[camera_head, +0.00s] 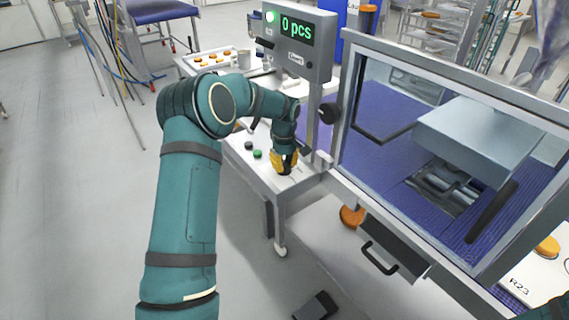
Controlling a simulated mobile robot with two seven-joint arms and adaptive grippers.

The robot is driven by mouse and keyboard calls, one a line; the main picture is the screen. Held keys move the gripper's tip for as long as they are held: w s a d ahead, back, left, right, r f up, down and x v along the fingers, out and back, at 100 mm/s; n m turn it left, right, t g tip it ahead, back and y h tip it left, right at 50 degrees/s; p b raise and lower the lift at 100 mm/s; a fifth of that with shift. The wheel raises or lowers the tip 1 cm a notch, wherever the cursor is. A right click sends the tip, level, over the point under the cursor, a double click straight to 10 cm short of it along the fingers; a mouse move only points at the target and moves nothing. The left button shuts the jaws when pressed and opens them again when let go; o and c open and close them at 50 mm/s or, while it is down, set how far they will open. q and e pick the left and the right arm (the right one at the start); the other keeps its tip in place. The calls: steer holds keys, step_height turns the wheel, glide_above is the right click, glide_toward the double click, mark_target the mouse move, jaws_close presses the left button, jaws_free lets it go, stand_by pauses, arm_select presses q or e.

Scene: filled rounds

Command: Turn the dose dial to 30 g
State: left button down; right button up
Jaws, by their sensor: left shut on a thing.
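My left gripper (285,162), with yellow fingers, points down at the near end of the white control table (280,186). It is shut on a small dark thing at the table top, which appears to be the dose dial. The fingers hide most of it, and its scale and pointer cannot be read. A black button (248,145) and a green button (257,154) lie on the table top to the left of the gripper. My right gripper is not in view.
A display (297,30) above reads "0 pcs", with a green lamp lit. A black knob (328,113) sits on the machine frame close right of my left arm. The glazed machine (345,150) fills the right side. Open floor (80,220) lies to the left.

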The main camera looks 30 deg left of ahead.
arm_select(q)
steer(key=m+p, duration=0.1)
steer(key=m, duration=0.4)
steer(key=shift+s+p, duration=0.1)
steer(key=shift+p, duration=0.3)
steer(key=m+p, duration=0.1)
steer(key=m, duration=0.5)
steer(key=shift+f, duration=0.15)
steer(key=shift+m, duration=0.3)
steer(key=c, duration=0.9)
jaws_free()
steer(key=shift+o, duration=0.2)
steer(key=shift+a, duration=0.1)
step_height(320, 180, up, 12)
